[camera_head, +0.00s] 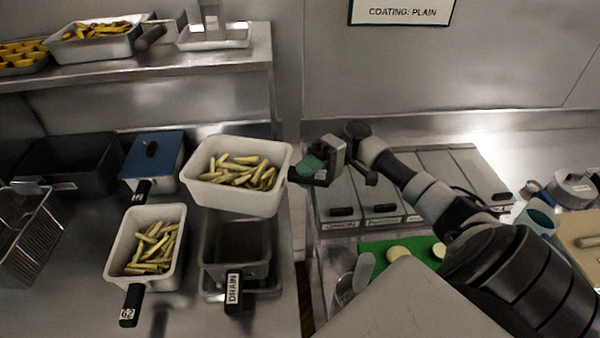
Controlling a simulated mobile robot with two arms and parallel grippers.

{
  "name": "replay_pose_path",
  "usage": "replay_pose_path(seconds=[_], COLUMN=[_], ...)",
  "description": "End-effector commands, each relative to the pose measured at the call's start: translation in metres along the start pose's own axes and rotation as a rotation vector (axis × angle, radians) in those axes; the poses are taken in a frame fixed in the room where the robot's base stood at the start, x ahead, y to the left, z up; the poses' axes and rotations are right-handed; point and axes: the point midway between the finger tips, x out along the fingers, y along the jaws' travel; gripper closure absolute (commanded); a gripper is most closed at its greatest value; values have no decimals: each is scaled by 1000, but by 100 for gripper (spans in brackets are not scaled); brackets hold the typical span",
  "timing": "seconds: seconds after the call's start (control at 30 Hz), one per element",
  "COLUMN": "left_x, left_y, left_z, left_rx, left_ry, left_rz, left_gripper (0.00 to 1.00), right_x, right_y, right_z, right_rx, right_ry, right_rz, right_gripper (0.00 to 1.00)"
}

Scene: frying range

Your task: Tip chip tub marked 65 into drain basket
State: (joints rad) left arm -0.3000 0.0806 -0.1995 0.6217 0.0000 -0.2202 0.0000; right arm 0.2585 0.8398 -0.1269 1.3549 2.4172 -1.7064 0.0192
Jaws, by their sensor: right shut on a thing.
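My right gripper (322,167) comes in from the right and is shut at the right end of a white tub (235,203) full of pale chips. The held tub is raised and roughly level, with its chips inside. No number on it can be read; its handle is largely hidden by the gripper. The drain basket (214,268), with a black handle marked DRAIN (233,290), stands just in front of and below this tub, which hides its back part. I see no chips in its visible part. My left gripper is not in view.
A second white chip tub (117,245), its handle marked 62, stands left of the drain basket. A blue-lidded container (152,150), a dark bin (65,165) and a wire basket (28,235) stand farther left. Lidded pans (435,165) and a green board (375,255) lie right.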

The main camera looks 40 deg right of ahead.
Motion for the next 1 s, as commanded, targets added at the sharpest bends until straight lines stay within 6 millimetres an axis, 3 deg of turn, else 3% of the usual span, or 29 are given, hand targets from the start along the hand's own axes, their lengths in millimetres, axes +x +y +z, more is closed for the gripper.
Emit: replay_pose_path(seconds=[0.17,0.23,0.4,0.77,1.0], left_x=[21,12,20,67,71], left_y=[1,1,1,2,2], left_z=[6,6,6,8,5], left_rx=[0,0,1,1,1], left_ry=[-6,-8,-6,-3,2], left_rz=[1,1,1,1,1], left_gripper=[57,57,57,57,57], right_x=[0,-1,1,14,36], right_y=[24,6,-9,-9,-1], right_z=[0,1,2,10,25], right_rx=[-1,-79,-270,-493,-718], right_ry=[0,-3,-5,-3,-11], right_rz=[-1,113,388,709,1032], right_gripper=[100,100,100,100,100])
